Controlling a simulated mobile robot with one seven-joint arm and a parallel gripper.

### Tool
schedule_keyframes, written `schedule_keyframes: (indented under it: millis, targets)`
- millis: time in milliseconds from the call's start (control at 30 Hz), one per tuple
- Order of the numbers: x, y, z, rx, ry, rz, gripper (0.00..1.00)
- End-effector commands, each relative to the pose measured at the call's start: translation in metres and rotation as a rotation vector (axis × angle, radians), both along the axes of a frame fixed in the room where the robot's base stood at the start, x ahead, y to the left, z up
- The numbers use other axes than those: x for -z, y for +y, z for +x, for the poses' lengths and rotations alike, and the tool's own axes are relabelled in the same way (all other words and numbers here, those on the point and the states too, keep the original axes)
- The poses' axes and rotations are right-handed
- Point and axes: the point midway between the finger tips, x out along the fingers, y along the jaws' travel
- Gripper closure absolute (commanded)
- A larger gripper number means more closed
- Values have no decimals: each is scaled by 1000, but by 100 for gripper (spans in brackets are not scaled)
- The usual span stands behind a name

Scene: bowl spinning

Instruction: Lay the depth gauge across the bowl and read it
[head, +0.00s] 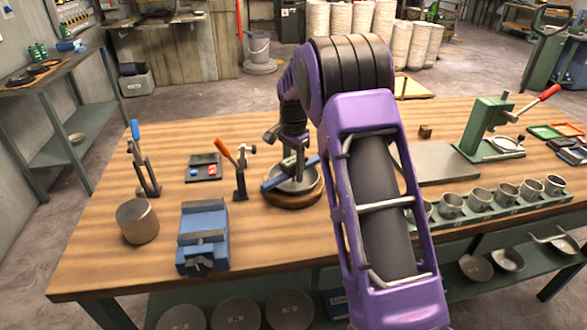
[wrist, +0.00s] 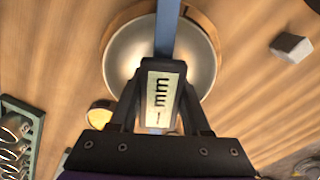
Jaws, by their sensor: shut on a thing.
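A metal bowl (head: 297,185) sits on a round wooden base (head: 292,201) near the middle of the bench. In the wrist view the bowl (wrist: 128,58) shows from above and looks empty where it is uncovered. The depth gauge is a blue bar (head: 275,181) that spans over the bowl; its bar also shows in the wrist view (wrist: 167,28). A pale plate with dark marks (wrist: 161,98) is on it. My gripper (head: 293,152) is shut on the gauge above the bowl's middle. I cannot tell whether the bar touches the rim.
A blue vise (head: 203,238), a metal cylinder (head: 137,221) and toggle clamps with orange (head: 238,172) and blue (head: 145,160) handles stand at left. A rack of several metal cups (head: 480,201), a grey plate (head: 442,163) and a green press (head: 486,127) are at right.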

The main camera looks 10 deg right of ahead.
Motion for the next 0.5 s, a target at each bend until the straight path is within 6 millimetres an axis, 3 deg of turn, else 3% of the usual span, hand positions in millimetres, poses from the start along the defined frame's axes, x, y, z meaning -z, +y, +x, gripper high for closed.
schedule_keyframes:
  millis: [67,100,200,300,500]
  targets:
    - [0,0,0,0,-1,1,100]
    - [-1,0,0,0,-1,1,49]
    - [0,0,0,0,-1,1,31]
    - [0,0,0,0,0,0,18]
    - [0,0,0,0,1,0,18]
